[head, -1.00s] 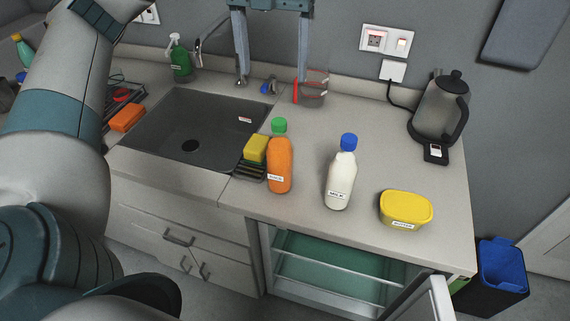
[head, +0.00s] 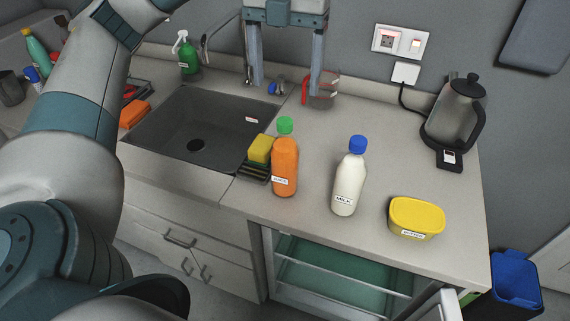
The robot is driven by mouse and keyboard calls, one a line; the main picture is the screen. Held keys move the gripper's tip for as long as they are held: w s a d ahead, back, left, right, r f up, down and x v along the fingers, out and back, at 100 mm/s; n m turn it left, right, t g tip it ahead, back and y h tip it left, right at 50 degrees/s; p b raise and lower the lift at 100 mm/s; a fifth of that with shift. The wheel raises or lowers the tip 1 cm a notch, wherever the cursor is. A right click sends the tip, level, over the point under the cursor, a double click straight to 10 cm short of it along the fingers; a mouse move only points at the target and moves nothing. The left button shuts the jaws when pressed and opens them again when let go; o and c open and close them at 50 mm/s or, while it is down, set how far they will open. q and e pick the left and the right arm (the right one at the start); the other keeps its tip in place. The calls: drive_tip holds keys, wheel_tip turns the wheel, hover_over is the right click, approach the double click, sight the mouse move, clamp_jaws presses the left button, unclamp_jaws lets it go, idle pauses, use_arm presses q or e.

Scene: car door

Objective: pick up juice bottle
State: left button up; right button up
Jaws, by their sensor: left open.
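The juice bottle (head: 285,166) is orange with a green cap and a white label. It stands upright on the counter, just right of the sink. My left gripper (head: 287,92) is open and empty, with its two fingers pointing down. In the picture it is above the bottle's cap, towards the back of the counter. The fingers are apart from the bottle. My right gripper is not in view.
A yellow sponge (head: 260,150) sits on a dark holder close to the bottle's left. A milk bottle (head: 348,177) and a yellow butter tub (head: 416,217) stand to the right. A measuring cup (head: 320,92) is behind the right finger. An open drawer or fridge compartment (head: 340,273) lies below the counter.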

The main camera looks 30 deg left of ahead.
sight(285, 121)
use_arm(q)
wheel_tip(285, 121, down, 4)
drive_tip(key=shift+r+p, duration=0.15)
drive_tip(key=shift+p, duration=0.45)
wheel_tip(285, 121, down, 6)
drive_tip(key=shift+f+p, duration=0.15)
drive_tip(key=shift+p, duration=0.85)
drive_tip(key=shift+f, duration=0.35)
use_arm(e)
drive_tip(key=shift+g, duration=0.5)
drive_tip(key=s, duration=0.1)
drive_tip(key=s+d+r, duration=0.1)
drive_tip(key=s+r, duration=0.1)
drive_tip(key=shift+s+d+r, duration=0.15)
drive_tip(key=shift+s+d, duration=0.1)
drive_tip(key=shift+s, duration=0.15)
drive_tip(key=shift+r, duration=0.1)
use_arm(q)
drive_tip(key=shift+s+f+p, duration=0.1)
drive_tip(key=shift+f+p, duration=0.45)
drive_tip(key=shift+p, duration=0.1)
wheel_tip(285, 121, down, 3)
drive_tip(key=shift+a+p, duration=0.1)
drive_tip(key=shift+p, duration=0.7)
drive_tip(key=shift+f, duration=0.55)
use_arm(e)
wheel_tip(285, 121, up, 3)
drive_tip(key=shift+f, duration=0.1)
